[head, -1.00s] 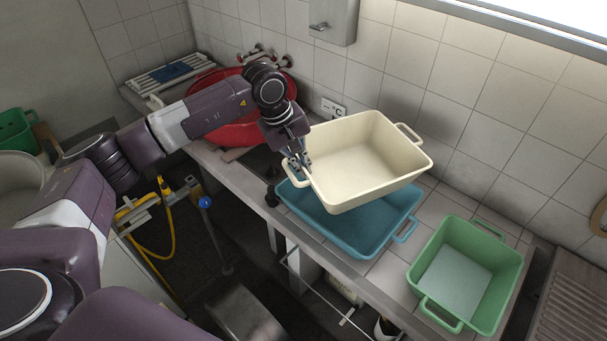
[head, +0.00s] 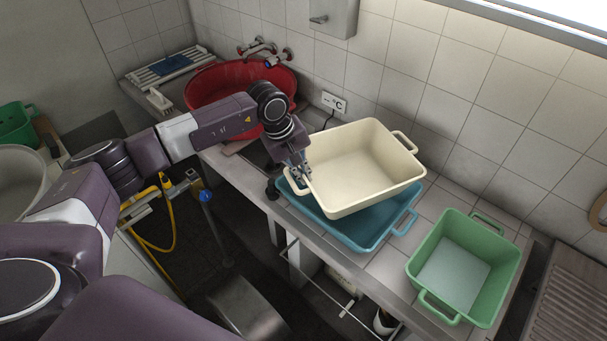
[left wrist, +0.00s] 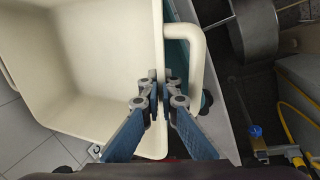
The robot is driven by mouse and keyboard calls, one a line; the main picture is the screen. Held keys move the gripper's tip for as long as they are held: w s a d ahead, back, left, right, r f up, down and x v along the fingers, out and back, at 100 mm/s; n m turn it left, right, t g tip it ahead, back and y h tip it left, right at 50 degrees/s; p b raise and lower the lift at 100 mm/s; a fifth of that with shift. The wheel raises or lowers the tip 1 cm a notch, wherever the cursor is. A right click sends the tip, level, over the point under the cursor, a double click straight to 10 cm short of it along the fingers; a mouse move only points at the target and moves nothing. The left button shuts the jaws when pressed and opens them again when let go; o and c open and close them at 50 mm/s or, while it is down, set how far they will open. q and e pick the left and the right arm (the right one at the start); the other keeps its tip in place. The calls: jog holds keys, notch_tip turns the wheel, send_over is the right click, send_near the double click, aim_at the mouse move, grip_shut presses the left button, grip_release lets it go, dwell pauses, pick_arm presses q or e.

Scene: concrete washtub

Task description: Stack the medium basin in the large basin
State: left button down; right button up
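The cream basin (head: 350,165), which I take as the medium one, is over the blue basin (head: 365,236), which I take as the large one, on the counter. My left gripper (head: 299,172) is shut on the cream basin's near-left wall beside a handle. The left wrist view shows the fingers (left wrist: 160,92) on either side of the wall of the cream basin (left wrist: 95,65). The cream basin hides most of the blue basin's inside. I cannot tell whether the two touch. My right gripper is not in view.
A green basin (head: 497,275) stands on the counter to the right. A red tub (head: 215,84) sits at the back left under the taps. The tiled wall (head: 450,110) runs close behind the basins. Bare counter tiles show between the blue and green basins.

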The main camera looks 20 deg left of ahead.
pick_arm(q)
jog(key=shift+f, duration=0.2)
jog(key=c, duration=2.2)
grip_release()
jog(key=shift+o, duration=0.2)
